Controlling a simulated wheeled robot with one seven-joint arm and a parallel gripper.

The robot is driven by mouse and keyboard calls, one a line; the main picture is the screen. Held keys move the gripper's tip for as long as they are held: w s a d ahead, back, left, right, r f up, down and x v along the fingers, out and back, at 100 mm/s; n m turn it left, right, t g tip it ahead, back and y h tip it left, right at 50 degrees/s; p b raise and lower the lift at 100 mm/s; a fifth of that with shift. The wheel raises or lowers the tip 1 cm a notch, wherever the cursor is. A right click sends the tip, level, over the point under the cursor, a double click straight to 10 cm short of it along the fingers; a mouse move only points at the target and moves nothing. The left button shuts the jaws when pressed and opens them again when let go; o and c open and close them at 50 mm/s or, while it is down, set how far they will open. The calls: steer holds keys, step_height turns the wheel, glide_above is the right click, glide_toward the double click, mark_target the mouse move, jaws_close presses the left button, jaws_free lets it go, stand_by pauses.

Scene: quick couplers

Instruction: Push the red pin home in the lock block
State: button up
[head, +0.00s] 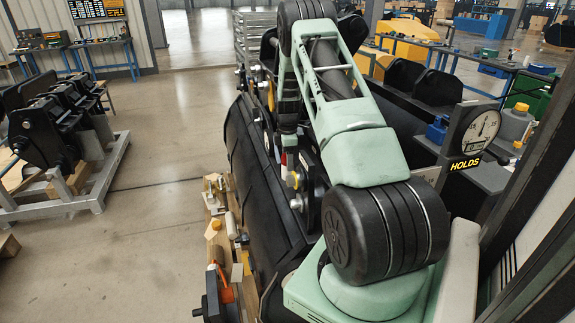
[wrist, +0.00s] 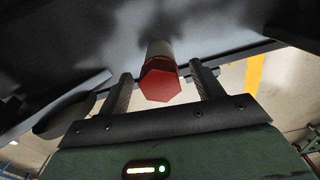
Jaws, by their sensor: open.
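The red pin (wrist: 160,82) shows a hexagonal red head in the wrist view, with a pale grey shaft (wrist: 159,48) behind it running up to a dark metal part (wrist: 215,25). I cannot tell for sure whether this dark part is the lock block. My gripper (wrist: 161,70) is open, with one finger on each side of the red head and a gap visible on both sides. In the head view my arm reaches down to the black machine, and a small red spot (head: 283,158) shows below its wrist; the fingers are not clear there.
The large black bucket-like body (head: 258,170) lies under and beside my arm. A wooden pallet with fittings (head: 222,240) stands to its left.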

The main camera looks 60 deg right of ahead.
steer(key=shift+f+p, duration=0.3)
steer(key=shift+f, duration=1.7)
steer(key=shift+r, duration=0.1)
steer(key=c, duration=1.2)
